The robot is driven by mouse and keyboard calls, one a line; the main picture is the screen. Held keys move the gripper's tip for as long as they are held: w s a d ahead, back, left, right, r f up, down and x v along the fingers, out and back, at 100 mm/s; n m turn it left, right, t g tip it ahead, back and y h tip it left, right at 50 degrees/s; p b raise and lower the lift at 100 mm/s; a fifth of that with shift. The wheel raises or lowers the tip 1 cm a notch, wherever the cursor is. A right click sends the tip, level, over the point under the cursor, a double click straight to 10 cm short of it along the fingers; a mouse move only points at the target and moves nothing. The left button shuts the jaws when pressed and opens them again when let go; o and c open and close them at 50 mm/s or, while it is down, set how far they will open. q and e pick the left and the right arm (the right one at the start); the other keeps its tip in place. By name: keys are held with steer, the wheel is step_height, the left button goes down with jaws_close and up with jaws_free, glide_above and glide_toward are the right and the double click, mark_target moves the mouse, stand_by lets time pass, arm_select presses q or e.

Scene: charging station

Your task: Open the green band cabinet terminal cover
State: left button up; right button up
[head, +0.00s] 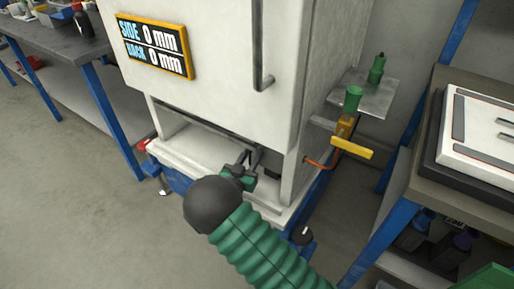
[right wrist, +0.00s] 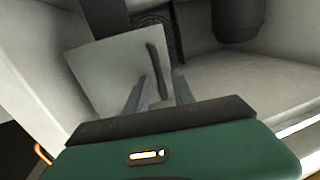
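A white cabinet (head: 215,50) stands in the middle of the head view, with an open recess (head: 205,145) under its front. No green band shows on it. My right gripper (head: 255,157) reaches into this recess. In the right wrist view, a pale square cover (right wrist: 112,75) with a dark bar handle (right wrist: 156,68) sits inside the recess, apparently shut. My right gripper's fingers (right wrist: 161,85) are apart, one on each side of the handle's lower part. I cannot tell whether they touch it. My left gripper is not in view.
A display panel (head: 154,46) and a long vertical handle (head: 261,50) are on the cabinet's upper front. A yellow lever (head: 352,148) and green fittings (head: 352,99) stick out on its right side. Benches stand left (head: 75,50) and right (head: 460,190). Floor at front left is clear.

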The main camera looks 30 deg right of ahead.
steer(key=shift+a+r, duration=0.35)
steer(key=shift+a, duration=0.15)
steer(key=c, duration=0.5)
steer(key=shift+d, duration=0.2)
jaws_close()
steer(key=shift+d+f, duration=0.1)
steer(key=shift+d, duration=0.05)
